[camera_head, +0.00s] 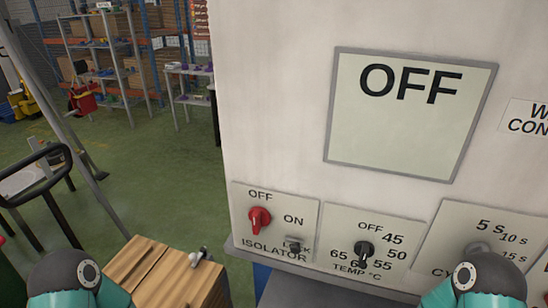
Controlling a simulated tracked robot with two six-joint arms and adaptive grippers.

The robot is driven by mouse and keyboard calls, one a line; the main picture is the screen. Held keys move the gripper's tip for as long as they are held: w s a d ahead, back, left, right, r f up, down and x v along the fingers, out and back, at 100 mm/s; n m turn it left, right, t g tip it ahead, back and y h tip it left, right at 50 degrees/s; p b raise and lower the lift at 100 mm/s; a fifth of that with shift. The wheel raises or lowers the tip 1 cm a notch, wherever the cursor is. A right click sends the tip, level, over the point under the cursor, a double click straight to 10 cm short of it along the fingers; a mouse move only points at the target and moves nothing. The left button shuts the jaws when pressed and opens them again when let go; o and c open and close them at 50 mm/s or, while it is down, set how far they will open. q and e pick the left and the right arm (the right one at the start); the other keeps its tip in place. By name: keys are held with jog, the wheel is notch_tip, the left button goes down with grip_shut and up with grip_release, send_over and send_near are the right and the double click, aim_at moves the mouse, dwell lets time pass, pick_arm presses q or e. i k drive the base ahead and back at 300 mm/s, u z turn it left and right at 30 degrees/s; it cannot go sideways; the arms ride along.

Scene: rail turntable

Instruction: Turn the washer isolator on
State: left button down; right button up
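The isolator switch is a red rotary knob (259,219) on a pale label plate (246,236) at the lower left of the white control panel (270,120). OFF is printed above the knob and ON to its right. The knob's grip looks roughly upright, towards OFF. A small grey metal fitting (292,246) sits below ON, partly covering some lettering. The large display (410,135) above reads OFF. Two of my teal and dark arm parts show at the bottom left and bottom right. Neither gripper is in view, and nothing touches the knob.
A black temperature knob (364,252) is to the right of the isolator, with another dial plate (450,249) beyond it. A wooden crate (150,275) stands low, left of the panel. A black-handled cart (40,185) is at far left. Green floor (165,195) is open behind.

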aim_at(259, 217)
jog(key=k, duration=1.15)
jog(key=u, duration=0.45)
jog(key=i, duration=0.7)
jog(key=u, duration=0.05)
